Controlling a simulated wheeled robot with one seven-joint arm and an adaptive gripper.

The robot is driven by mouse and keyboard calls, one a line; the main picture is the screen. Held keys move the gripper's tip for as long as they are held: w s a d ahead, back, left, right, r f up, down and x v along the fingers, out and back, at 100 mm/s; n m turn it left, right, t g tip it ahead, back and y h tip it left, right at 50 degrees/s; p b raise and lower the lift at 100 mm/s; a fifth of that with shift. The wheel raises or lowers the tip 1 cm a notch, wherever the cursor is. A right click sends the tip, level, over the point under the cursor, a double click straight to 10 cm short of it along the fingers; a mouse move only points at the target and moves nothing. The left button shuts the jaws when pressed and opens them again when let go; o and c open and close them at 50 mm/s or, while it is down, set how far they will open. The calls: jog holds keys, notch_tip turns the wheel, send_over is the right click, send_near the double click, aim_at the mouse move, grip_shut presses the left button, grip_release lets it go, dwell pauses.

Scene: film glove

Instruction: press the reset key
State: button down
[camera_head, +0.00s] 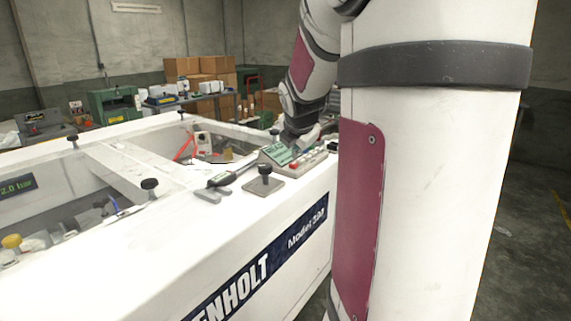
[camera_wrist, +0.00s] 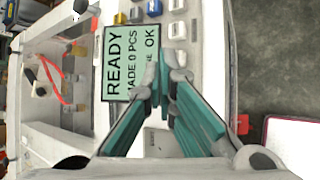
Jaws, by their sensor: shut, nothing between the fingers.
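A grey control panel (camera_head: 301,166) sits on the right end of the white machine's top. Its green display (camera_wrist: 117,62) reads "READY", "MADE 0 PCS" and "OK" in the wrist view; it also shows in the head view (camera_head: 275,154). A blue key (camera_wrist: 154,8), a grey key (camera_wrist: 135,15) and pale keys (camera_wrist: 177,30) lie at the top of the wrist view. No key label is legible, so I cannot tell which is the reset key. My gripper (camera_wrist: 168,72) is shut and empty, its tips appearing over the display's right edge. In the head view my arm partly hides the panel.
The white machine (camera_head: 262,230) has an open well left of the panel, with an orange-red part inside. A black knob on a plate (camera_head: 264,172) and a dark-handled tool (camera_head: 221,179) lie near the panel. A red part (camera_wrist: 242,124) shows at the machine's edge; floor lies beyond.

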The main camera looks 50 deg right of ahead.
aim_at(296, 164)
jog(key=shift+r+p, duration=1.5)
jog(key=shift+r, duration=1)
jog(key=shift+a, duration=0.1)
jog(key=s+a+r+m+y, duration=0.15)
jog(key=a+m, duration=0.25)
jog(key=a, duration=0.7)
jog(key=s+a+m+y, duration=0.1)
jog(key=s+a+m, duration=0.25)
jog(key=a, duration=0.75)
jog(key=s+a+f+m+y, duration=0.2)
jog(key=s+a+m, duration=0.2)
jog(key=s+a, duration=0.2)
jog(key=s+a+f+m+y, duration=0.1)
jog(key=s+a+m, duration=0.4)
jog(key=a, duration=0.5)
jog(key=shift+s+f+y, duration=0.35)
jog(key=shift+s+y, duration=0.4)
jog(key=shift+s, duration=0.2)
jog(key=shift+m, duration=0.25)
